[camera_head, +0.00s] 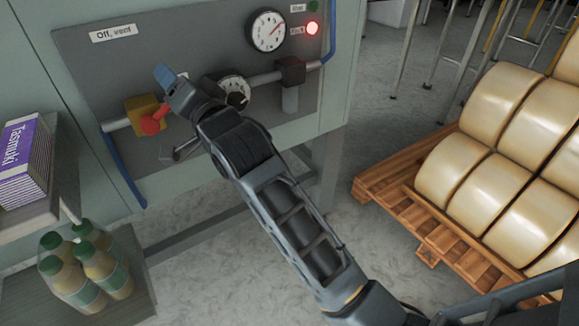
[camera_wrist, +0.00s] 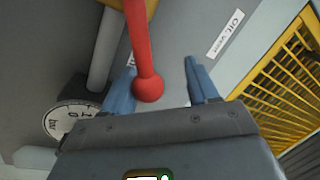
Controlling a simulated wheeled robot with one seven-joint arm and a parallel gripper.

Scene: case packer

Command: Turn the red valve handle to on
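The red valve handle (camera_head: 150,124) is on a yellow valve block (camera_head: 141,108) at the left of a grey panel in the head view. In the wrist view the red handle (camera_wrist: 138,35) comes down from the top edge and ends in a round knob (camera_wrist: 147,88). My gripper (camera_wrist: 160,66) is open, its two blue fingers apart. The knob appears between them, nearer the left finger; I cannot tell if they touch. In the head view my gripper (camera_head: 166,78) is just above and right of the handle, with one finger clearly visible.
The panel (camera_head: 190,40) carries an "Off, vent" label (camera_head: 113,33), a gauge (camera_head: 267,31), a lit red lamp (camera_head: 312,28) and a dial (camera_head: 234,90) close to my wrist. Bottles (camera_head: 85,265) stand lower left. A pallet (camera_head: 400,195) with large rolls is right.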

